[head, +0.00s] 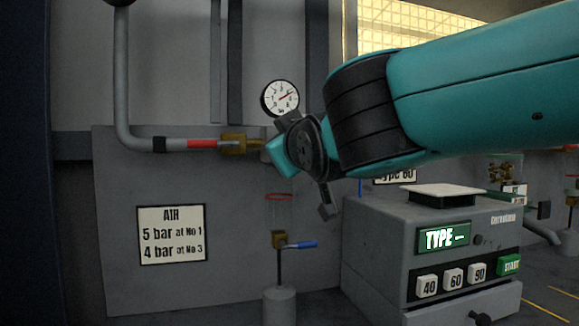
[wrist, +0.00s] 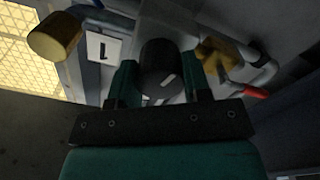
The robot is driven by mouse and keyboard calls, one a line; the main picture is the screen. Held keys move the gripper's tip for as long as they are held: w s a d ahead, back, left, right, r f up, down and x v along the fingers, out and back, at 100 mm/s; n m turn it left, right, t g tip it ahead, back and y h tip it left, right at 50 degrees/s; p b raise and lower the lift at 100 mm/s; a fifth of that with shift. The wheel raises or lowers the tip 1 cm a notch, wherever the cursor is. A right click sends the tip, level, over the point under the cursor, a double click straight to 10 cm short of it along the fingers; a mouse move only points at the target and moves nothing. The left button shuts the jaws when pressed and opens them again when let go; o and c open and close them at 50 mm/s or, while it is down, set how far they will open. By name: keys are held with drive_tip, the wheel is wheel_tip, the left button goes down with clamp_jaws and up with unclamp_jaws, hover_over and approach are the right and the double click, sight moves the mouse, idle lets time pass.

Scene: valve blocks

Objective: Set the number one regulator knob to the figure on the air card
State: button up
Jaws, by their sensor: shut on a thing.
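The black round regulator knob (wrist: 166,66) with a white mark sits between the two fingers of my gripper (wrist: 161,84) in the wrist view. My gripper is shut on it. A white plate with the figure 1 (wrist: 103,50) shows beside it. In the head view my arm's end hides the knob. The air card (head: 171,234) reads "5 bar at No 1" and "4 bar at No 3".
Below stands a small valve with a blue lever (head: 300,245). A grey machine (head: 440,250) with number buttons stands below my arm at the right.

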drive_tip(key=m+b, duration=0.3)
drive_tip(key=m, duration=0.1)
drive_tip(key=shift+f+b, duration=0.3)
drive_tip(key=shift+b, duration=0.1)
drive_tip(key=shift+r+m+b, duration=0.1)
drive_tip(key=shift+m+b, duration=0.6)
drive_tip(key=shift+m, duration=0.3)
drive_tip(key=shift+r, duration=0.1)
drive_tip(key=o, duration=0.9)
drive_tip(key=shift+o, duration=0.2)
drive_tip(key=b+v, duration=0.2)
drive_tip(key=v, duration=1.5)
drive_tip(key=shift+s, duration=0.2)
drive_tip(key=shift+d+r, duration=0.1)
drive_tip(key=shift+d, duration=0.05)
